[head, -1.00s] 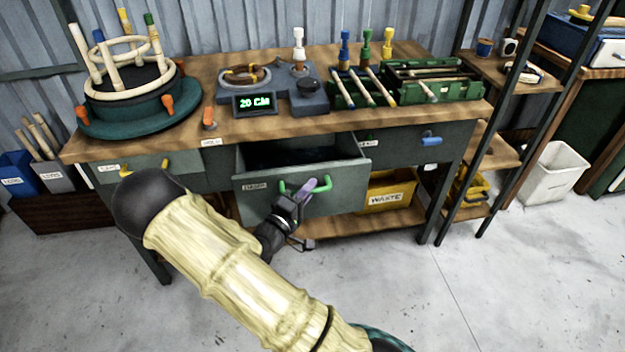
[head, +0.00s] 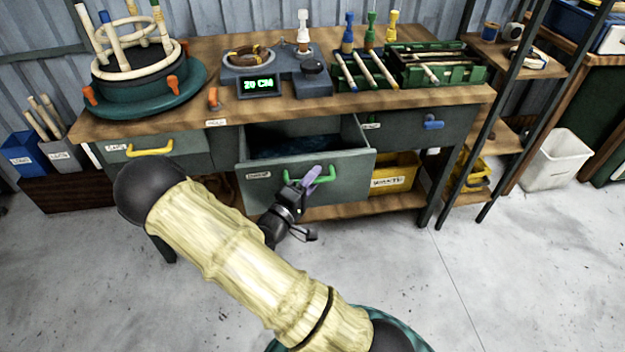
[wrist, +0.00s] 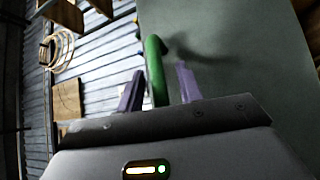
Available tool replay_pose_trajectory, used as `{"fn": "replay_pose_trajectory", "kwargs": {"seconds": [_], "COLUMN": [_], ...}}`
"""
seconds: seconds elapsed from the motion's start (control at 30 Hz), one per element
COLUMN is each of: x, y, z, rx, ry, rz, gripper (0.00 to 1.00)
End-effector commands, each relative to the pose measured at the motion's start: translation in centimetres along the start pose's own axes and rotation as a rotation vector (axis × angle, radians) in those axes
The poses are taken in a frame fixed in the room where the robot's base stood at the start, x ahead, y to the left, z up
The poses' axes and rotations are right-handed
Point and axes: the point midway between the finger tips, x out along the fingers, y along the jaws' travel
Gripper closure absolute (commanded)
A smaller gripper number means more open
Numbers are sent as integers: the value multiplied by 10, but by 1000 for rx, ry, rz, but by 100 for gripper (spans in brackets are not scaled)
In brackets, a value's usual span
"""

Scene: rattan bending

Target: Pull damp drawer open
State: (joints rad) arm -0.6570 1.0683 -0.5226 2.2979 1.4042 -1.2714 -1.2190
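The damp drawer (head: 260,192) is the middle drawer of the workbench. It stands part-way out, with a dark bluish interior (head: 295,145) showing. Its green handle (head: 325,175) is on the front and also shows in the wrist view (wrist: 154,65). My gripper (head: 308,178) is at the left part of this handle. Part of the drawer front is hidden behind my gripper.
A left drawer with a yellow handle (head: 150,148) and a right drawer with a blue handle (head: 433,122) are closed. A yellow waste bin (head: 393,180) sits under the bench. A dark shelf rack stands at right. The floor in front is clear.

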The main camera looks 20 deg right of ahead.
Motion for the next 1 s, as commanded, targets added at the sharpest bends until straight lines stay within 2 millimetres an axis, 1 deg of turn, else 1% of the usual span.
{"fn": "replay_pose_trajectory", "kwargs": {"seconds": [0.17,0.27,0.37,1.0], "x": [-3,-11,-24,-150], "y": [0,0,1,1], "z": [-1,-1,-1,0], "rx": [0,0,0,0], "ry": [2,3,4,3], "rz": [0,-1,0,-2], "gripper": [64,64,64,64]}}
